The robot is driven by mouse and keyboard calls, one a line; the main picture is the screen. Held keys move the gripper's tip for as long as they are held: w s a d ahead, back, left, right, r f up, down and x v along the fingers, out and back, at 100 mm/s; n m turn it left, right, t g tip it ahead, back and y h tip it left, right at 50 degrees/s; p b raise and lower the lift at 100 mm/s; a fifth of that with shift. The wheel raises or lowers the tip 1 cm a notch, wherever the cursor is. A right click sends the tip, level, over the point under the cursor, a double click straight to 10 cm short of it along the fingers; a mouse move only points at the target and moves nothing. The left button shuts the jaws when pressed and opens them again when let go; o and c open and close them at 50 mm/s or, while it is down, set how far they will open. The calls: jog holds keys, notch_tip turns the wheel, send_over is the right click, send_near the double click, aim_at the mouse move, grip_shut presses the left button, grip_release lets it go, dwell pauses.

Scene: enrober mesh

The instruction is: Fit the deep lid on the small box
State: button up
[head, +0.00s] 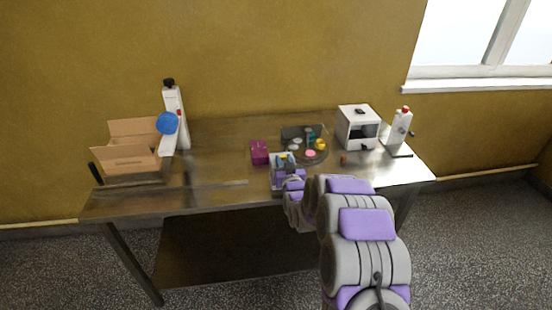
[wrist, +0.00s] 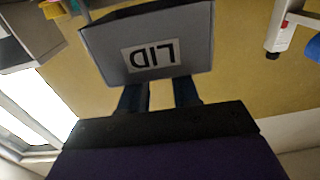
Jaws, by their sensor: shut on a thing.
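The deep lid (wrist: 110,48) is a grey, box-like piece with a white label reading "LID", which appears upside down in the wrist view. My gripper (wrist: 160,94) is shut on it, with two dark fingers at the lid's lower edge. In the head view my gripper (head: 289,178) is over the table's front edge, and the lid (head: 277,183) is partly hidden there. A small magenta box (head: 259,152) stands on the table just left of and behind my gripper. I cannot tell for sure whether it is the small box of the task.
The metal table (head: 222,155) has clear room left of the magenta box. A white machine (head: 358,128) and a white dispenser (head: 402,132) stand right; an open cardboard box (head: 128,157) stands left.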

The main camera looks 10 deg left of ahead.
jog(key=shift+d+f, duration=0.2)
jog(key=shift+d, duration=0.55)
jog(key=a, duration=0.4)
jog(key=shift+a+f, duration=0.2)
jog(key=shift+f, duration=0.2)
jog(key=shift+d+r, duration=0.25)
jog(key=shift+d, duration=0.95)
jog(key=shift+d+r, duration=0.25)
jog(key=shift+d, duration=0.95)
jog(key=shift+a+f, duration=0.25)
jog(key=shift+a, duration=0.55)
jog(key=shift+a+f, duration=0.2)
jog(key=shift+a, duration=0.6)
jog(key=shift+d+f, duration=0.1)
jog(key=shift+d, duration=0.75)
jog(key=shift+a+f, duration=0.25)
jog(key=shift+a, duration=0.35)
jog(key=shift+a+f, duration=0.25)
jog(key=shift+a, duration=0.35)
jog(key=shift+d+f, duration=0.2)
jog(key=shift+d, duration=0.2)
jog(key=shift+a+f, duration=0.3)
jog(key=shift+a, duration=0.6)
jog(key=shift+d+r, duration=0.1)
jog(key=shift+d, duration=0.45)
jog(key=shift+a+f, duration=0.15)
jog(key=shift+f, duration=0.05)
